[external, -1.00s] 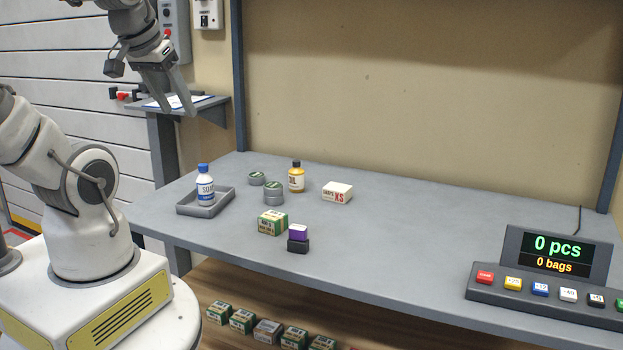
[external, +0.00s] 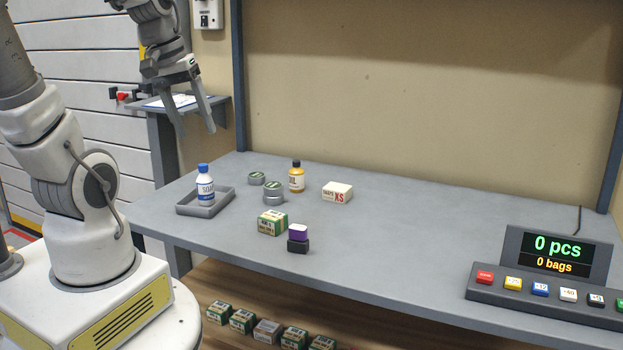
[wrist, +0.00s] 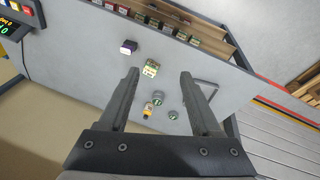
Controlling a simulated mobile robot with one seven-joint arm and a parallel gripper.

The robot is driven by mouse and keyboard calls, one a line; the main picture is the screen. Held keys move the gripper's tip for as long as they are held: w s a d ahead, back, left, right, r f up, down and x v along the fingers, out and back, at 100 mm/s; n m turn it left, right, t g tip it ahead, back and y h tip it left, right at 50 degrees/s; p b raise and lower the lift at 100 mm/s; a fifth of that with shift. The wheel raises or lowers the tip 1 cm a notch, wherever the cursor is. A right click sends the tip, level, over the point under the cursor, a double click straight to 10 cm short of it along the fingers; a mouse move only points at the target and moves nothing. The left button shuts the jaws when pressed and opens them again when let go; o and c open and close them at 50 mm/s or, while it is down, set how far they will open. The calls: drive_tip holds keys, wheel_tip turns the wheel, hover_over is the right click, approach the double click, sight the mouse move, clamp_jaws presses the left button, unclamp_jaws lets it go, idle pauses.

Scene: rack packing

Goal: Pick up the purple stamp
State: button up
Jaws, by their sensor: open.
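The purple stamp (external: 298,232) is a small block with a purple upper part and pale top, standing on a black base or pad (external: 298,246) near the front edge of the table. I cannot tell whether the black part belongs to it. In the wrist view the stamp (wrist: 126,48) lies beyond the fingertips, left of centre. My gripper (external: 197,132) is open and empty, high above the table's back left corner and well away from the stamp. Its two fingers (wrist: 159,73) are spread wide in the wrist view.
A green-and-white box (external: 272,223) stands just left of the stamp. Grey tins (external: 273,194), a yellow bottle (external: 296,178), a white box (external: 337,193) and a soap bottle (external: 205,188) in a grey tray (external: 222,203) stand behind. A counter display (external: 553,256) is at right; the table's middle is clear.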

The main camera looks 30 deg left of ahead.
drive_tip(key=w+d+f+n+g+h+b, duration=0.2)
drive_tip(key=w+f+n+g+h, duration=0.2)
drive_tip(key=w+f+n+h, duration=0.5)
drive_tip(key=n+t+h+b, duration=0.1)
drive_tip(key=n+t+h, duration=0.2)
drive_tip(key=n, duration=0.4)
approach(306, 232)
drive_tip(key=x, duration=0.3)
drive_tip(key=b+x, duration=0.1)
drive_tip(key=x, duration=0.1)
drive_tip(key=shift+w+d+f, duration=0.1)
drive_tip(key=shift+w+d, duration=0.15)
drive_tip(key=shift+w, duration=0.2)
drive_tip(key=shift+s+b+x, duration=0.15)
drive_tip(key=shift+b+x, duration=0.05)
drive_tip(key=shift+x, duration=1.15)
drive_tip(key=shift+s+b+x, duration=0.15)
drive_tip(key=shift+s+x, duration=0.05)
drive_tip(key=shift+x, duration=1.1)
drive_tip(key=shift+f, duration=0.15)
drive_tip(key=shift+c, duration=0.2)
clamp_jaws()
